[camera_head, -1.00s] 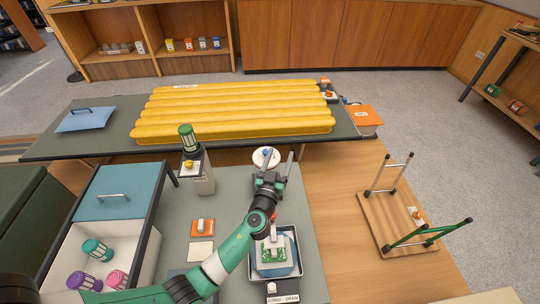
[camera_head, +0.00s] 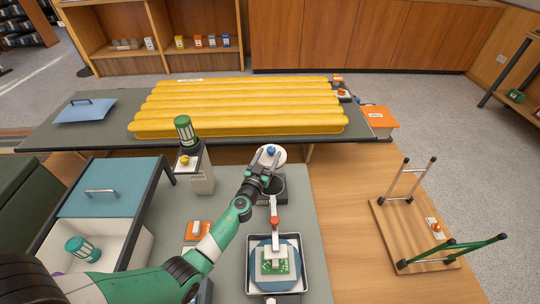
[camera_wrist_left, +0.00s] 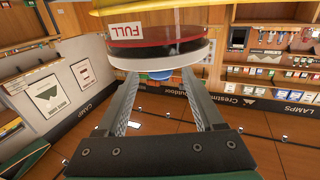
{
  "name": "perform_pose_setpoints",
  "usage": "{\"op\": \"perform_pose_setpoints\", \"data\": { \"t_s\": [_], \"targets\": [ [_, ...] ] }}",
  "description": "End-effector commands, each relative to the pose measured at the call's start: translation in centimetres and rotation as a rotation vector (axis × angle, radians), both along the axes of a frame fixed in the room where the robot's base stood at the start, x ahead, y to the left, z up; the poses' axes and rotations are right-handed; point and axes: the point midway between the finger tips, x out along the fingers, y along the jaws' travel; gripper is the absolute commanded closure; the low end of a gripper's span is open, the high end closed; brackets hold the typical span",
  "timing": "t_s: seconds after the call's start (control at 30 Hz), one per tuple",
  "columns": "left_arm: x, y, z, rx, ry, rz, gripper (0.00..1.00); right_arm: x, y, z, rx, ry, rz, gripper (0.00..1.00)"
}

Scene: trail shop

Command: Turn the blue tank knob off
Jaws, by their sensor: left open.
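The blue knob (camera_head: 271,151) sits on a round white disc (camera_head: 280,156) near the far edge of the grey worktop. In the left wrist view the blue knob (camera_wrist_left: 160,76) shows beyond my finger gap, partly hidden by a round red, black and white piece (camera_wrist_left: 165,42) labelled FULL. My left gripper (camera_head: 265,163) is open, its fingertips close to the disc and just short of the knob. In the wrist view the two fingers (camera_wrist_left: 160,95) are spread with nothing between them. I cannot tell whether they touch the disc. My right gripper is not in view.
A grey post with a yellow knob (camera_head: 184,160) and green-capped canister (camera_head: 184,129) stands left of the gripper. A tray (camera_head: 250,283) with a round blue piece and a lever with a red joint (camera_head: 275,221) is nearer. A yellow ribbed pad (camera_head: 240,105) lies behind.

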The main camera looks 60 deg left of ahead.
Motion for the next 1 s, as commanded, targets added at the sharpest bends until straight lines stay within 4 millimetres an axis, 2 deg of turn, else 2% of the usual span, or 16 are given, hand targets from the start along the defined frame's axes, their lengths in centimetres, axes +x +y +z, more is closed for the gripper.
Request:
{"op": "perform_pose_setpoints", "data": {
  "t_s": [0.03,0.13,0.43,0.8,1.0],
  "targets": [
    [0.54,0.52,-0.26,0.000,-0.001,0.001,0.31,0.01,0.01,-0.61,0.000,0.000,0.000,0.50],
    [1.16,1.09,-0.18,0.000,0.000,0.001,0.31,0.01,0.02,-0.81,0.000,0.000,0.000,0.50],
    [1.38,1.30,0.00,-0.001,0.000,0.000,0.32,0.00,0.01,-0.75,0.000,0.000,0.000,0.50],
    [1.35,1.26,-0.02,-0.001,0.000,0.000,0.99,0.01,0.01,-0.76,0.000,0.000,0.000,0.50],
    [1.45,1.21,-0.04,-0.001,0.000,0.010,1.00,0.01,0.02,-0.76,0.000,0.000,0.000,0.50]
  ]
}}
